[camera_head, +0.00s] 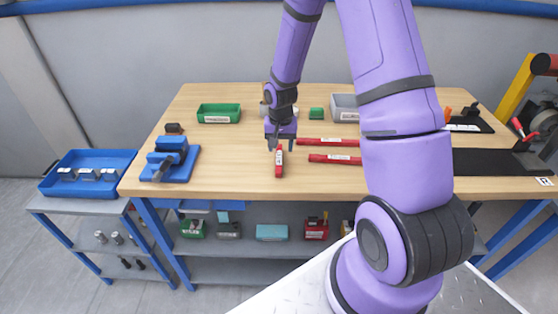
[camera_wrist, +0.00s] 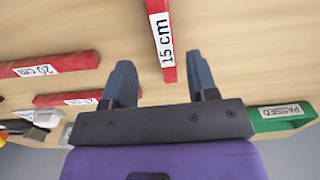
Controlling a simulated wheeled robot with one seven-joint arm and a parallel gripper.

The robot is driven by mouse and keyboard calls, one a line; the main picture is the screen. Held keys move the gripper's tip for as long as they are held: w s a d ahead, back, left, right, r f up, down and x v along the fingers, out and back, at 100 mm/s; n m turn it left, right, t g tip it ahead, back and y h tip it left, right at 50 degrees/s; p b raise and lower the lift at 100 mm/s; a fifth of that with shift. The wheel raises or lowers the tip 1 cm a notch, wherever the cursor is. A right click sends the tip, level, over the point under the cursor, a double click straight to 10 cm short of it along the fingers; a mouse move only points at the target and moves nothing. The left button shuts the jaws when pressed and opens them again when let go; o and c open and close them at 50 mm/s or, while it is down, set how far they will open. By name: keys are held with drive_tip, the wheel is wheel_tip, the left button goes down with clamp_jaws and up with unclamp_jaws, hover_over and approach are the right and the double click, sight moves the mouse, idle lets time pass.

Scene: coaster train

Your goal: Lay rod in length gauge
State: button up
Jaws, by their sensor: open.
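A short red rod labelled 15 cm (camera_wrist: 162,42) lies on the table; it also shows in the head view (camera_head: 279,165), pointing toward the front edge. My gripper (camera_head: 280,146) is just above its far end. In the wrist view my gripper (camera_wrist: 161,75) is open and empty, with the rod lined up between the fingers and beyond their tips. Two longer red rods lie to the right, the nearer one (camera_head: 334,159) and the farther one (camera_head: 326,142). One is labelled 20 cm (camera_wrist: 50,64). I cannot tell for sure which fixture is the length gauge.
A blue clamp-like fixture (camera_head: 172,160) stands at the table's left. A green tray (camera_head: 218,108), labelled PASSED in the wrist view (camera_wrist: 283,116), and a grey tray (camera_head: 344,101) stand at the back. A black plate (camera_head: 487,161) lies right. The middle left is clear.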

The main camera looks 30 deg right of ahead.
sight(279, 158)
drive_tip(key=shift+a+f, duration=0.15)
drive_tip(key=shift+f, duration=1.15)
drive_tip(key=shift+a+f, duration=0.15)
drive_tip(key=shift+f, duration=1.1)
drive_tip(key=shift+c, duration=0.2)
clamp_jaws()
